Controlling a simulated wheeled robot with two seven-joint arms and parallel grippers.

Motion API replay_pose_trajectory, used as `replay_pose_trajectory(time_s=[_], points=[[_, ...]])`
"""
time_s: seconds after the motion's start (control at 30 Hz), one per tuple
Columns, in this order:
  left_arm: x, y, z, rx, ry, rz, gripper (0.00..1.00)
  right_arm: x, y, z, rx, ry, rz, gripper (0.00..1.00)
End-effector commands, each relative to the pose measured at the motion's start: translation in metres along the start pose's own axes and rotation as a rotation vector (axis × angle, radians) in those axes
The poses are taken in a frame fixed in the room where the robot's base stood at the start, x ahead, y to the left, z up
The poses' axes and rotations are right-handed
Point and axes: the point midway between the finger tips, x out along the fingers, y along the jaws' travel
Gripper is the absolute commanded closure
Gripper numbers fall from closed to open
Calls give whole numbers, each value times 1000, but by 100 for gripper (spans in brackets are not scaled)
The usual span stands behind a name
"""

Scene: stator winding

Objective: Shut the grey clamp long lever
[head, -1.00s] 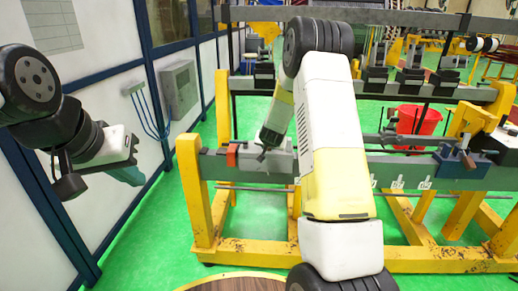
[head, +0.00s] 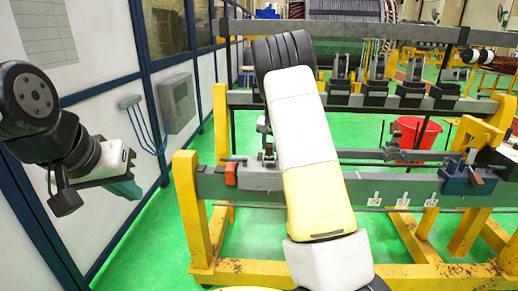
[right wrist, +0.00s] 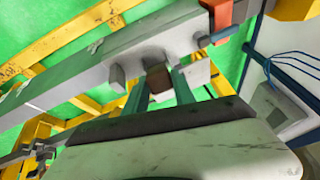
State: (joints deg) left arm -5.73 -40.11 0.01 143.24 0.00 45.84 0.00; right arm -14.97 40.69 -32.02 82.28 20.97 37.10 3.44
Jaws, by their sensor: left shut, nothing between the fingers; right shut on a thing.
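The grey clamp (head: 267,150) stands at the left part of the long grey beam, beside an orange block (head: 230,174), partly hidden by my right arm. In the right wrist view, my right gripper (right wrist: 162,86) has its teal fingers shut around a small brown block-like end, apparently the long lever's handle (right wrist: 157,77). The rest of the lever cannot be made out. Pale grey clamp metal (right wrist: 197,73) shows just beyond the fingers. In the head view my right gripper is hidden behind its arm. My left gripper (head: 128,188) is shut and empty at the left, near the wall.
The grey beam (head: 400,187) rests on a yellow frame (head: 187,200). A blue clamp (head: 468,175) sits at its right end. A red bucket (head: 417,132) stands behind. A wall box (head: 178,100) with blue cables is at the left. Green floor lies open below.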

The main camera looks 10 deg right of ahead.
Motion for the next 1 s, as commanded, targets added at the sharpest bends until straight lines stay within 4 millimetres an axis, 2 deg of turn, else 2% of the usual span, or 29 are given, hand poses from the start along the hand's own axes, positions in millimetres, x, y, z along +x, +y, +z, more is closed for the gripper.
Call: replay_pose_trajectory(time_s=[0.17, 0.7, 0.73, 0.8, 0.83, 1.0], points=[[0, 0, 0, 0, 0, 0, 100, -1, -3, -8, -1, 9, -4, 100], [0, 0, 0, 0, 0, 0, 100, -1, -4, -11, -1, 10, -6, 100], [0, 0, 0, 0, 0, 0, 100, -1, -4, -11, -1, 10, -6, 67], [0, 0, 0, 0, 0, 0, 100, -1, -4, -11, -1, 10, -6, 53], [0, 0, 0, 0, 0, 0, 100, -1, -4, -10, -1, 8, -5, 49], [0, 0, 0, 0, 0, 0, 100, 0, -3, -9, 0, 4, -3, 49]])
